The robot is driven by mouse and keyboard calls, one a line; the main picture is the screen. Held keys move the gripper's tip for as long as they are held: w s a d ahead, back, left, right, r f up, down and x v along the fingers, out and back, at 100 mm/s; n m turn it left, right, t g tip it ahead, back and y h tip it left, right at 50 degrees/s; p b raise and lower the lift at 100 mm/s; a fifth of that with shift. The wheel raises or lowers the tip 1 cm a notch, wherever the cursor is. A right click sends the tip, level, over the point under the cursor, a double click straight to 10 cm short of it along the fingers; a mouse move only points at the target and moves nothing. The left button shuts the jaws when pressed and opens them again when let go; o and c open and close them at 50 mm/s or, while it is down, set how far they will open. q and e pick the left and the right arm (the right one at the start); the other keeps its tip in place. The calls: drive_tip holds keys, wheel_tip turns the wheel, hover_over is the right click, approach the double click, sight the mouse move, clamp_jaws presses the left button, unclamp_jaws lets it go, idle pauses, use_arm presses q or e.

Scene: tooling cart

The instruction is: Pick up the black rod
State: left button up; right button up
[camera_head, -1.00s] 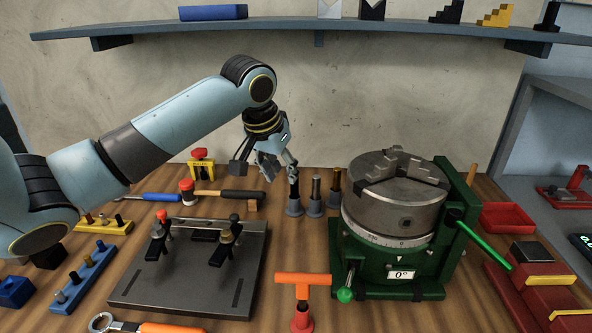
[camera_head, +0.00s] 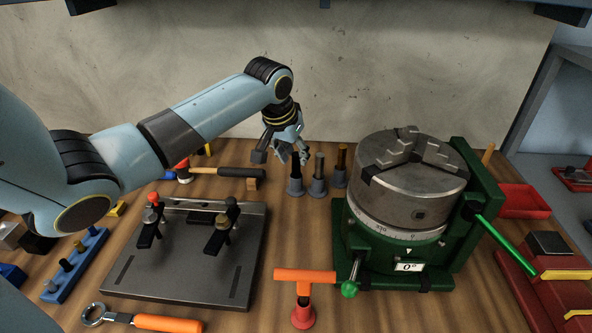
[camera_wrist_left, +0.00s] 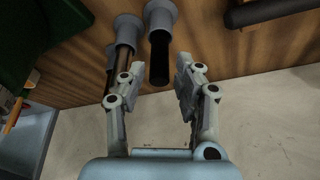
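The black rod (camera_wrist_left: 159,62) stands in a grey round holder (camera_wrist_left: 159,14) and shows between the two fingers of my left gripper (camera_wrist_left: 157,82) in the left wrist view. The fingers are open, with a gap on either side of the rod. In the head view my left gripper (camera_head: 293,156) is over the leftmost of three holders (camera_head: 296,187), and the rod there is mostly hidden by the fingers. My right gripper is in neither view.
A grey rod (camera_head: 319,164) and a brown rod (camera_head: 341,158) stand in holders close to the right. A green rotary table with a chuck (camera_head: 405,200) is further right. A black-handled hammer (camera_head: 240,172) and a clamp plate (camera_head: 185,285) lie left.

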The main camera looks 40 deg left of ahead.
use_arm(q)
drive_tip(key=shift+x, duration=1.2)
clamp_jaws()
